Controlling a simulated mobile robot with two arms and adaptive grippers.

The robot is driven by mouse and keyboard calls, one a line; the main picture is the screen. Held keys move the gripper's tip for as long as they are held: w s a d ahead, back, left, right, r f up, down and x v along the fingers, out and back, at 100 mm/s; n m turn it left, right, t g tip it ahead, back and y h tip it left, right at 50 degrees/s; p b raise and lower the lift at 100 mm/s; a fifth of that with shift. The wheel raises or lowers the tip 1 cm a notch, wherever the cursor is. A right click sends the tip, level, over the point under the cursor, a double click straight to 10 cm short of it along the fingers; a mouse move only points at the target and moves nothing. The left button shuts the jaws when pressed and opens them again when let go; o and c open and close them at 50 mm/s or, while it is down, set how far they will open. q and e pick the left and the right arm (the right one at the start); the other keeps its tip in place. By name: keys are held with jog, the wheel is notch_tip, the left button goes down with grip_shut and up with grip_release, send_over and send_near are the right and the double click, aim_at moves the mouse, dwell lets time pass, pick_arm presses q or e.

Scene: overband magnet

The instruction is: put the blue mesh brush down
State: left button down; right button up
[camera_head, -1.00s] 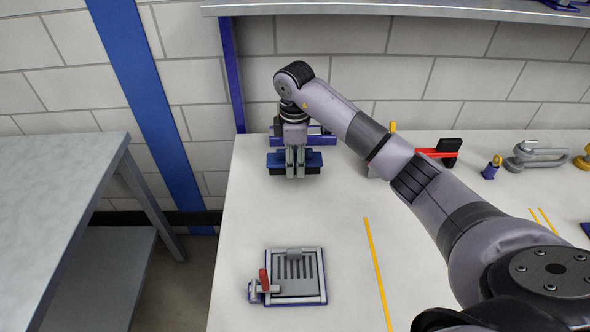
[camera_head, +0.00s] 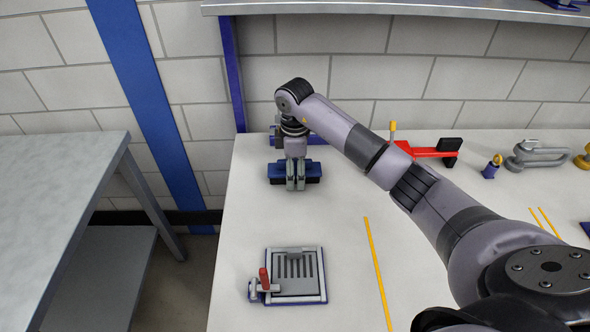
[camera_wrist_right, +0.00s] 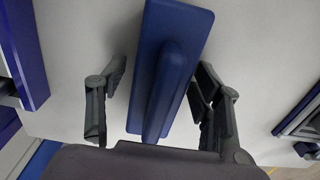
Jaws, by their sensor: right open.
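The blue mesh brush (camera_head: 314,171) lies at the back left of the white table (camera_head: 330,222), and appears to rest on it. My right gripper (camera_head: 296,184) is over it from above, its fingers partly hiding the brush's middle. In the right wrist view the brush (camera_wrist_right: 180,25), with its raised blue handle, runs between the fingers of the right gripper (camera_wrist_right: 160,88). The gripper is open, with a gap on either side of the handle. My left gripper is not in view.
A grated fixture with a red handle (camera_head: 296,272) sits at the front left of the table. A red-and-black tool (camera_head: 430,152) and a metal clamp (camera_head: 537,155) stand along the back right. A yellow line (camera_head: 376,270) marks the table. Open table lies between the brush and the fixture.

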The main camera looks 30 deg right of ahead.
aim_at(295, 160)
notch_tip(295, 160, up, 12)
jog(key=shift+r, duration=0.2)
dwell(0.4)
